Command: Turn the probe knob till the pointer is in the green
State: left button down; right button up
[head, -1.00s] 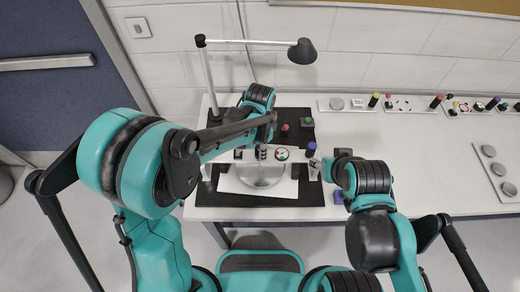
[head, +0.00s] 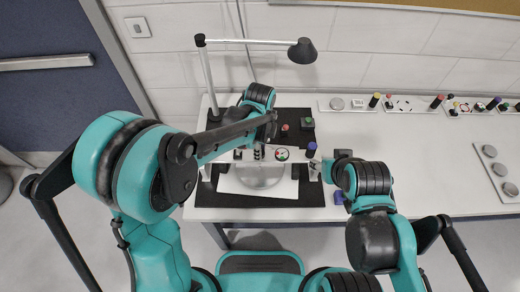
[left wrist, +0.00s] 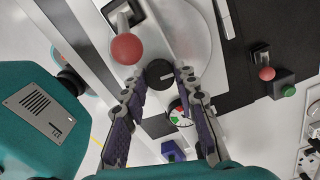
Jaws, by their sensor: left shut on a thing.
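A round black knob (left wrist: 160,74) with a pale line on its top sits between the two fingertips of my left gripper (left wrist: 161,76) in the left wrist view; the fingers are shut on its sides. Just beyond it, partly behind a finger, is a small round dial (left wrist: 179,117) with green and red on its face. The dial also shows in the head view (head: 282,154), right of my left gripper (head: 258,153). Its pointer is too small to read. My right gripper (head: 315,165) is right of the fixture, its jaws too small to judge.
A red ball-topped lever (left wrist: 126,48) stands close to the left finger. A lamp (head: 302,51) overhangs the back, and a blue-topped post (head: 311,149) stands near my right gripper.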

dwell(0.4)
pick_arm(q)
jog(key=c, duration=1.2)
grip_release()
jog(key=shift+o, duration=0.2)
notch_tip(320, 180, up, 12)
